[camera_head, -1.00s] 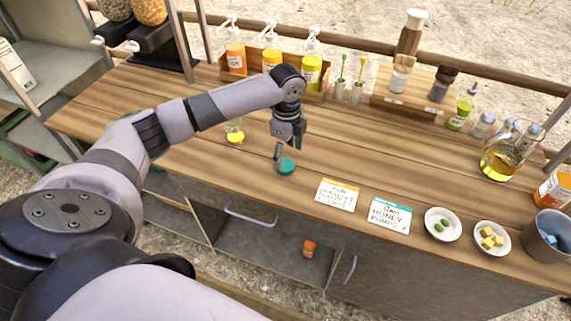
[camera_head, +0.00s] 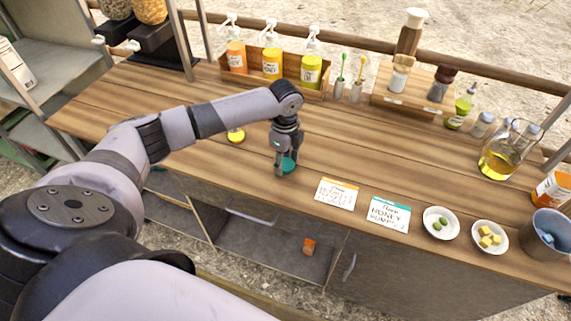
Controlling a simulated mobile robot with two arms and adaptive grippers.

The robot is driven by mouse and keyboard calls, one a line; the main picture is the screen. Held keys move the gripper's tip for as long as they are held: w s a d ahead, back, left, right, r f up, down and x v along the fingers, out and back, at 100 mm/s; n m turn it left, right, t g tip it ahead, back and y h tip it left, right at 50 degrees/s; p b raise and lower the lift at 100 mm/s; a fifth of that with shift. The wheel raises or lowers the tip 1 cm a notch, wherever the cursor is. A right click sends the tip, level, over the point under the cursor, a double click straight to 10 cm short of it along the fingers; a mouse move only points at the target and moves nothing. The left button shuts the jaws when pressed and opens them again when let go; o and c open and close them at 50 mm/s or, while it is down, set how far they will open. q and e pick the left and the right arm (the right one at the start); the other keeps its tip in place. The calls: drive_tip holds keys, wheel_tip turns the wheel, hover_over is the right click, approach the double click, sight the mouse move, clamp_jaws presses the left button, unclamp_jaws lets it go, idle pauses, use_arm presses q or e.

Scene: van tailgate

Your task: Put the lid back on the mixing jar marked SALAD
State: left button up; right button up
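A small round teal lid (camera_head: 289,165) lies on the wooden counter near its front edge. My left gripper (camera_head: 287,165) points down over it, with its fingers apart on either side of the lid. I cannot make out whether the fingers touch it. I can read no SALAD mark. My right gripper is out of view.
Two cards (camera_head: 337,194) (camera_head: 389,213) and two small dishes (camera_head: 441,223) (camera_head: 490,237) line the front edge to the right. Pump bottles (camera_head: 272,63) stand in a rack behind. An oil jug (camera_head: 503,155) and a grey cup (camera_head: 547,236) are at right. The middle counter is clear.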

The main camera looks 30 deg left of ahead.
sight(285, 164)
use_arm(q)
drive_tip(key=shift+c, duration=1.2)
drive_tip(key=shift+r, duration=0.5)
wheel_tip(285, 164, up, 19)
drive_tip(key=b, duration=0.2)
